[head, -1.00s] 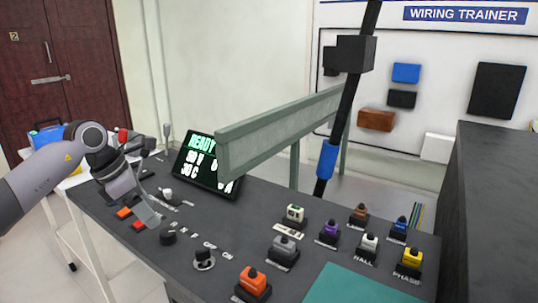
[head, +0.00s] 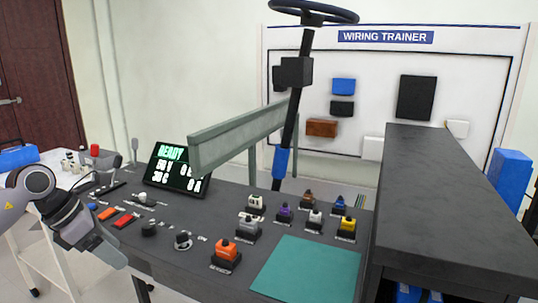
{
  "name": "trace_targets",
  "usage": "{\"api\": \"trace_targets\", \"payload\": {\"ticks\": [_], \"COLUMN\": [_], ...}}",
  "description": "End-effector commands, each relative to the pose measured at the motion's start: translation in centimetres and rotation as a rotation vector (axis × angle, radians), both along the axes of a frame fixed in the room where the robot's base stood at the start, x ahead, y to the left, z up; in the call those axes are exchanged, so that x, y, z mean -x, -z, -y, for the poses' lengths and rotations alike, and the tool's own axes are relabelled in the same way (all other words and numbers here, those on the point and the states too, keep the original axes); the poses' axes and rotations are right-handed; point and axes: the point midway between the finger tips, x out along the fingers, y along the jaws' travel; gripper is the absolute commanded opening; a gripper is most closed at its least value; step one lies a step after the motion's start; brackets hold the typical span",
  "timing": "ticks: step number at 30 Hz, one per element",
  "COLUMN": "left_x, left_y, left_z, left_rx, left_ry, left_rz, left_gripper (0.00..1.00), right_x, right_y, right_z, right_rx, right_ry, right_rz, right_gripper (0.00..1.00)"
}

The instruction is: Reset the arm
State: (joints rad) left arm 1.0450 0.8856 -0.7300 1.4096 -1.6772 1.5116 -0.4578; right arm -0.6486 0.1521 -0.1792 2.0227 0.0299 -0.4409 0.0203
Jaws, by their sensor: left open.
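My left arm comes in at the left edge of the head view. Its gripper (head: 108,256) points right and down at the front left edge of the dark console (head: 190,215). The jaws are open, with nothing visible between them. The gripper is in front of the red and orange switches (head: 123,221) and apart from them in the picture. It covers part of the console's front edge. My right arm and gripper are out of view.
A lit display (head: 176,170) reads READY behind the knobs. Several coloured connectors, a teal mat (head: 308,268) and a black steering wheel (head: 312,12) are to the right. A grey beam (head: 235,135) crosses above the console. A dark cabinet (head: 450,190) blocks the right side.

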Motion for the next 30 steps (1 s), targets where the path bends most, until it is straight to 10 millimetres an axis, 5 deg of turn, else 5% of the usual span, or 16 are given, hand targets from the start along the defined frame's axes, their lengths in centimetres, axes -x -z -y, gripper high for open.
{"api": "trace_targets", "payload": {"ticks": [9,15,23,30], "left_x": [3.0,5.4,6.7,9.2], "left_y": [2.4,1.2,1.3,6.6], "left_z": [14.9,20.7,21.1,17.2], "left_rx": [0.632,1.112,1.652,1.99], "left_ry": [-0.017,-0.218,-0.703,-1.346], "left_rz": [-0.101,-0.261,-0.547,-0.846], "left_gripper": [0.65,0.65,0.65,0.65], "right_x": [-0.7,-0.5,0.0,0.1], "right_y": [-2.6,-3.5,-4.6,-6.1], "right_z": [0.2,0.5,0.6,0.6], "right_rx": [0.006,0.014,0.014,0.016], "right_ry": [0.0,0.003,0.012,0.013], "right_rz": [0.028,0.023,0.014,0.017], "right_gripper": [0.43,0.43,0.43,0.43]}}
